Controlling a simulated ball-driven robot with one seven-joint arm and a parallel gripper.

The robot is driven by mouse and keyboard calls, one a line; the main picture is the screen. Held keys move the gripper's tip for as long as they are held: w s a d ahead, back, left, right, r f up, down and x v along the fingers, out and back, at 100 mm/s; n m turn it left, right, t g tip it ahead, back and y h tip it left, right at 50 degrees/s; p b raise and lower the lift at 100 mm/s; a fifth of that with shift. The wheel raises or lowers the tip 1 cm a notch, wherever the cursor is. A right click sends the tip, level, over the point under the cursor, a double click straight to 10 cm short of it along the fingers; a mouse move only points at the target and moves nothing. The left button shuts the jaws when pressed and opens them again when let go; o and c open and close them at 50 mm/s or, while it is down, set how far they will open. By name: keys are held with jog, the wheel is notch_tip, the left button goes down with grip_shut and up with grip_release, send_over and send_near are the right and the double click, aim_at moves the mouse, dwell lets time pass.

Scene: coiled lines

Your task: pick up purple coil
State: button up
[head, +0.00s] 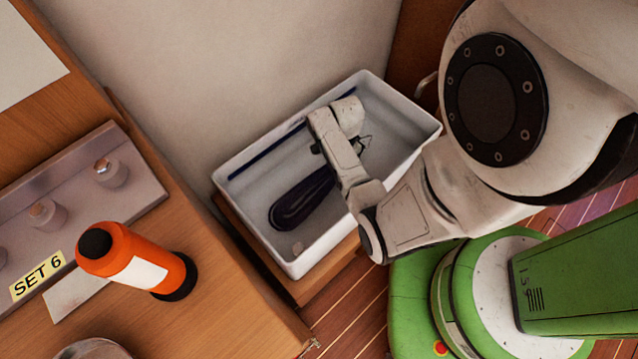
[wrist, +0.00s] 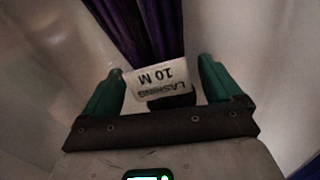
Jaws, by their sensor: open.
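The purple coil (head: 300,200) lies in a white bin (head: 236,218) in the head view, looking very dark, with its looped end toward the lower left. In the wrist view the purple coil (wrist: 142,28) runs away from me as dark purple strands. Its white tag (wrist: 157,82), marked "LASHING 10 M", sits between the fingers. My gripper (wrist: 163,80) is open, with one green finger on each side of the tag and no clear contact. In the head view my wrist hides most of the fingers and the coil's other end.
The bin's walls rise close around my gripper. A dark blue strip (head: 268,148) runs along the bin's far side. A wooden bench (head: 225,290) at the left holds an orange bottle (head: 135,262) and a metal rack (head: 75,195). A wall stands behind the bin.

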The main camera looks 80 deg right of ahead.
jog(key=shift+f, duration=0.35)
